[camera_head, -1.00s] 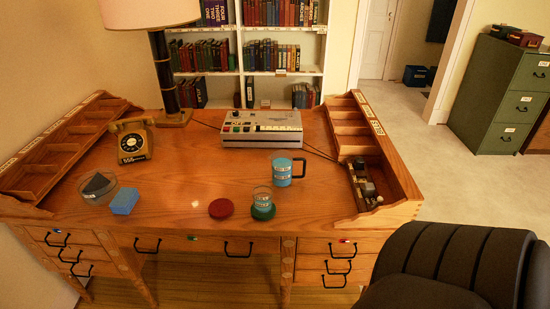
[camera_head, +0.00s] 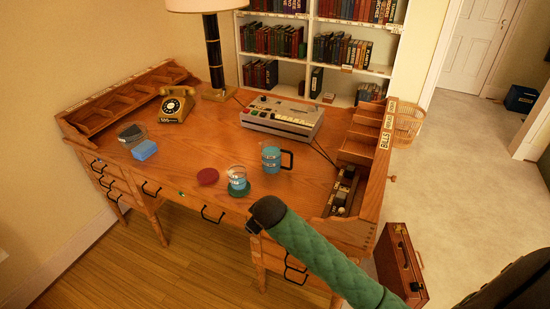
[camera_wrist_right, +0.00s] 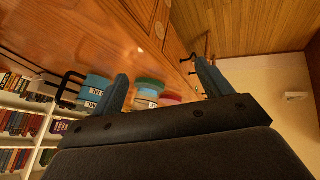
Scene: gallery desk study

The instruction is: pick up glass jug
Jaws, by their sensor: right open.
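A blue jug with a black handle (camera_head: 271,158) stands upright on the desk, right of centre in the head view. In the right wrist view the jug (camera_wrist_right: 95,90) is just left of the left finger, outside the jaws, partly hidden by that finger. My right gripper (camera_wrist_right: 160,67) is open and empty; its distance from the jug is unclear. A clear glass with a blue band (camera_head: 237,177) stands on a green coaster (camera_head: 241,191), left of the jug. My left gripper is not in view.
A red coaster (camera_head: 207,176) lies left of the glass. A grey machine (camera_head: 282,117) stands behind the jug. An organiser (camera_head: 368,150) borders the desk's right side. A brown briefcase (camera_head: 402,262) stands at right.

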